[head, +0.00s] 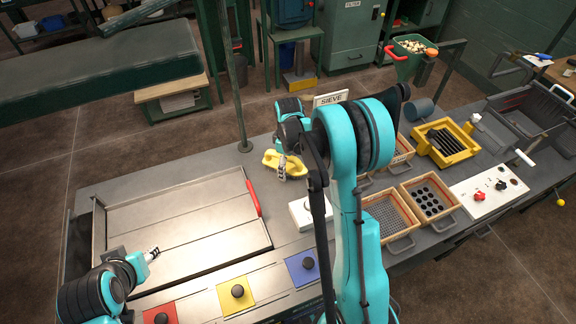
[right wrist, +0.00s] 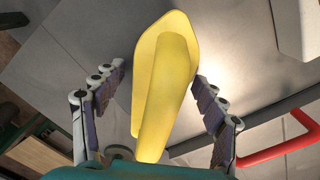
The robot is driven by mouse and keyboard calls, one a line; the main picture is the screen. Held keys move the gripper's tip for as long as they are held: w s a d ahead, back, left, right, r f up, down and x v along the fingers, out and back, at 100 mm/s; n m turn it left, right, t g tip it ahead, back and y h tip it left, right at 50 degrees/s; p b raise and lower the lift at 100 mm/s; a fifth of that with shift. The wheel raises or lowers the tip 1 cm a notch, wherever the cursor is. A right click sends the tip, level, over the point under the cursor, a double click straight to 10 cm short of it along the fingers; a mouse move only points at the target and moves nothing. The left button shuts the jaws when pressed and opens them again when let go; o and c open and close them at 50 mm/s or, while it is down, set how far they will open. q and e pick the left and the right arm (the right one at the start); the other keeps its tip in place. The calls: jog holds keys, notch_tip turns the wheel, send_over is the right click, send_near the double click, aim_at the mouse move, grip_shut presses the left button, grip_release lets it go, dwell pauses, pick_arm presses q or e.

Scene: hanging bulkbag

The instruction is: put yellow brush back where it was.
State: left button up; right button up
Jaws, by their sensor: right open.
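The yellow brush (head: 271,158) is on the grey bench, left of the SIEVE sign. In the right wrist view the brush (right wrist: 165,90) is a long yellow body with a wide, flared far end; no bristles show. My right gripper (head: 284,167) is right over it. In the right wrist view my right gripper (right wrist: 158,88) is open, with one finger on each side of the brush and gaps visible along both sides. My left gripper (head: 152,254) is over the left part of the bench, away from the brush; its finger opening is too small to judge.
A metal tray panel with a red handle (head: 253,198) lies left of the brush. A white block (head: 300,214) is just in front. Sieve boxes (head: 385,215), a yellow rack (head: 462,150) and a white control panel (head: 480,196) fill the right. A green post (head: 236,110) rises behind.

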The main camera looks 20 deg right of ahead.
notch_tip(320, 180, up, 12)
jog(key=p, duration=0.2)
jog(key=shift+f+p, duration=0.1)
jog(key=shift+p, duration=0.2)
jog(key=s+a+r+m+t, duration=0.4)
jog(key=s+a+r, duration=0.2)
jog(key=s+r, duration=0.4)
jog(key=s+a+f+m+t, duration=0.2)
jog(key=s+a+m+t, duration=0.1)
jog(key=s, duration=0.7)
jog(key=shift+s+a+f+m, duration=0.25)
jog(key=shift+s+a+m, duration=0.15)
jog(key=shift+a+m, duration=0.25)
